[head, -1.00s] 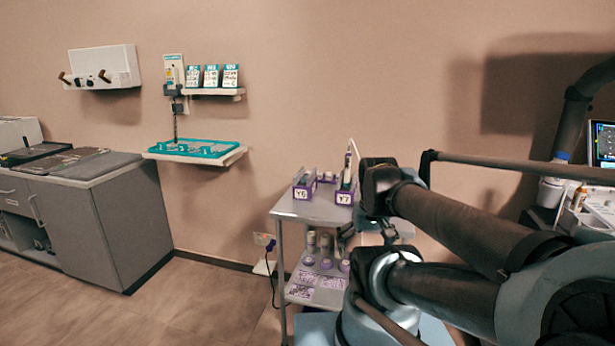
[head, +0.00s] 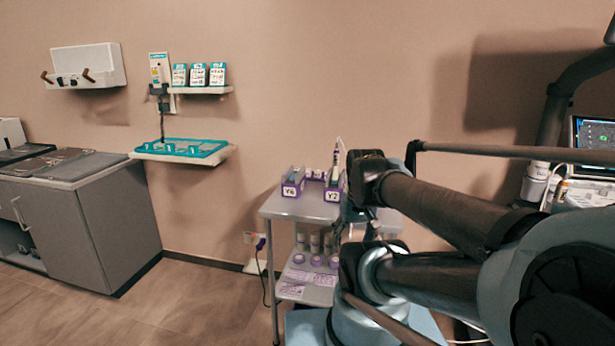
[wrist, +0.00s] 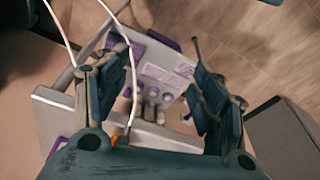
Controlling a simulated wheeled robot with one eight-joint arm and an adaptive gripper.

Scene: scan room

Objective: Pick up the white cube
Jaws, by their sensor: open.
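No white cube can be clearly made out in either view. My gripper (wrist: 160,58) is open in the wrist view, with dark fingers at left and right and nothing held between them. Below it is the grey trolley (wrist: 55,110), with a lower shelf of round containers showing between the fingers. In the head view the trolley (head: 300,206) stands against the wall, with purple holders marked Y6 (head: 292,187) and Y7 (head: 332,195) on top. My arm covers the trolley's right part, and my gripper is mostly hidden there.
A grey cabinet (head: 85,225) stands at the left. A wall shelf with a teal tray (head: 185,148) and a small shelf with several cards (head: 198,76) hang above. A monitor (head: 595,140) is at the far right. Open floor (head: 190,305) lies between cabinet and trolley.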

